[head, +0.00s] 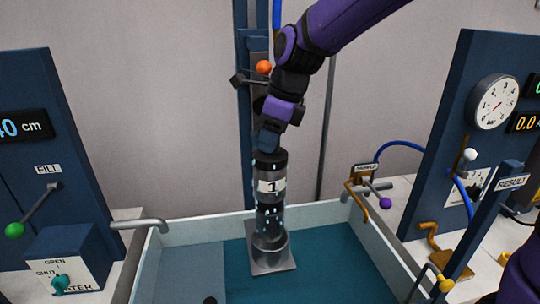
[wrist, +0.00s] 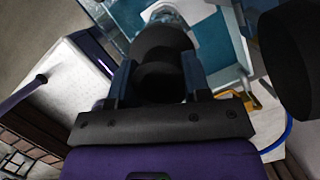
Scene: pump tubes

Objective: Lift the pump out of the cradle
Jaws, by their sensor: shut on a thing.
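The pump (head: 271,186) is an upright dark cylinder with a white label reading "1" and pale drops over its lower part. My gripper (head: 267,142) is above it, shut on its narrow top. In the wrist view the fingers of my gripper (wrist: 158,88) stand on both sides of the pump's dark round top (wrist: 162,45). The cradle (head: 283,264) is a grey square plate with a round cup, in the tank below the pump. The pump's lower end is at the cup's mouth; I cannot tell whether it is still inside.
The pale-walled tank (head: 370,245) surrounds the cradle, with teal floor free to the right. A blue post (head: 243,110) with an orange ball (head: 263,67) stands behind. A spout (head: 140,224) is at left, a brass holder (head: 357,197) and gauge panel (head: 450,130) at right.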

